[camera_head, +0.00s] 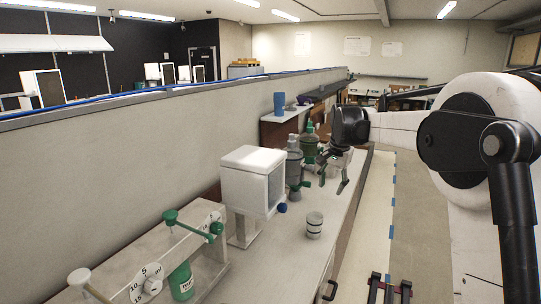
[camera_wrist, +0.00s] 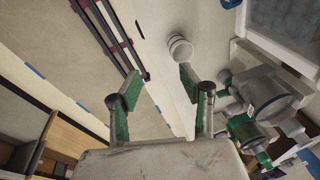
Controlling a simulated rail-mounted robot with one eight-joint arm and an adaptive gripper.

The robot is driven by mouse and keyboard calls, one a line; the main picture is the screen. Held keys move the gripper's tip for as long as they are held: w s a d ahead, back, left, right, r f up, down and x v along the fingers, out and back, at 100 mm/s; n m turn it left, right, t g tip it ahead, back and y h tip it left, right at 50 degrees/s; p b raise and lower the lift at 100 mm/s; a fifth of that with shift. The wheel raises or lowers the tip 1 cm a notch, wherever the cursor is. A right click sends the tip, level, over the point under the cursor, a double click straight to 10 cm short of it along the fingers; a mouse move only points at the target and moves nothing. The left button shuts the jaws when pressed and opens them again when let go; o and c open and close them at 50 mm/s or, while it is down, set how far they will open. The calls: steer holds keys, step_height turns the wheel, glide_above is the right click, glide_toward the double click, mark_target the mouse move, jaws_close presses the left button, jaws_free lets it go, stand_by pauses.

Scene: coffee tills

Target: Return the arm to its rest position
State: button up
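My gripper (camera_head: 333,182) hangs from my white and black arm above the right edge of the counter, in front of the grinder-like machines. In the wrist view my gripper (camera_wrist: 160,79) has its two green-padded fingers spread wide apart, with nothing between them. The arm reaches in from the right side of the head view with its joint bent.
A striped cup (camera_head: 314,226) stands on the counter (camera_head: 277,262); it also shows in the wrist view (camera_wrist: 180,50). A white boxy machine (camera_head: 247,178), a grey machine (camera_head: 294,168) and a green one (camera_head: 309,149) stand nearby.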

steer(key=s+r+n+t+b, duration=0.1)
steer(key=s+r+n, duration=0.1)
steer(key=s, duration=1)
steer(key=s+r+n+t+b, duration=0.1)
steer(key=s+r+n, duration=0.15)
steer(key=s, duration=0.95)
steer(key=s+f+n+t, duration=0.1)
steer(key=s+f, duration=0.4)
steer(key=s, duration=0.5)
steer(key=s+f+n+t, duration=0.1)
steer(key=s+f, duration=0.4)
steer(key=s, duration=0.5)
steer(key=shift+s+f+n+t+b, duration=0.25)
steer(key=shift+n+t+b, duration=0.1)
steer(key=shift+t+b, duration=0.1)
